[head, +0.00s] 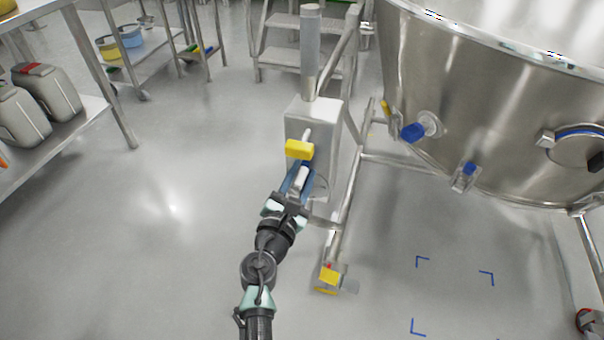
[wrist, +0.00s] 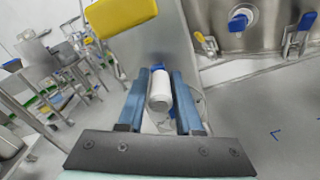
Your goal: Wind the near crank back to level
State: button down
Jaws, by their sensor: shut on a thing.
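The near crank is on the front of a steel box (head: 312,125) at the foot of a column. Its white round handle (wrist: 159,90) shows between the two blue fingers of my gripper (wrist: 160,105) in the wrist view. In the head view my gripper (head: 297,184) reaches up to the box and is shut on the white handle (head: 303,178). A yellow block (head: 299,149) sits just above my fingers, and it also shows at the upper left of the wrist view (wrist: 122,14). The crank's arm is mostly hidden, so I cannot tell its angle.
A large steel vessel (head: 480,110) with blue-capped fittings stands on a tubular frame (head: 349,205) to the right. A yellow-topped caster (head: 330,275) is right of my arm. Steel steps (head: 290,48) stand behind. The floor at left is clear up to the shelving.

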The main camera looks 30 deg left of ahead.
jog(key=c, duration=0.7)
grip_release()
jog(key=shift+s+a+r, duration=0.1)
jog(key=shift+a+r, duration=0.05)
jog(key=shift+a, duration=0.4)
jog(key=shift+d, duration=0.1)
jog(key=shift+d, duration=0.15)
jog(key=p+v, duration=0.1)
jog(key=v, duration=1.2)
